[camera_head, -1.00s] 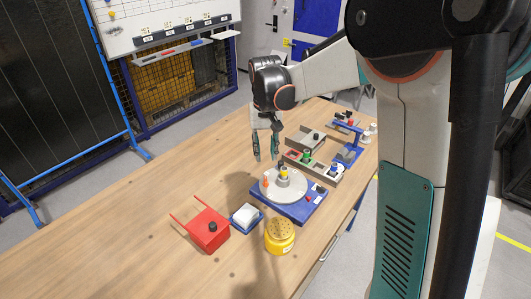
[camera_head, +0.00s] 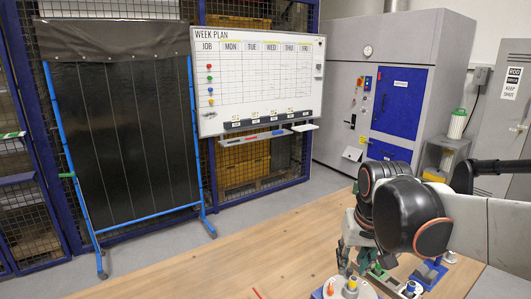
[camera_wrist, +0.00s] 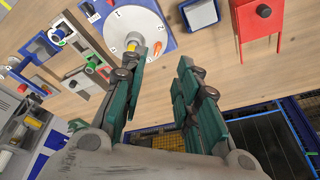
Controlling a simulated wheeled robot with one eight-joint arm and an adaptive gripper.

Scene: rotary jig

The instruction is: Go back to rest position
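My gripper (camera_wrist: 160,85) is open and empty in the wrist view, its two green-padded fingers spread apart over bare wood. In the head view my gripper (camera_head: 350,262) hangs above the table, partly hidden by my own wrist. The rotary jig, a white disc (camera_wrist: 122,22) on a blue base (camera_wrist: 170,40), lies beyond my left finger in the wrist view. It carries a yellow-and-grey piece and an orange piece. In the head view only part of the disc (camera_head: 330,290) shows at the bottom edge.
The wooden table (camera_head: 215,255) has free room at left. A red stand (camera_wrist: 258,30) and a blue tray (camera_wrist: 200,14) sit near the jig. Several fixtures with coloured parts crowd the wrist view's left. Behind the table stand a dark screen (camera_head: 120,140) and a whiteboard (camera_head: 258,80).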

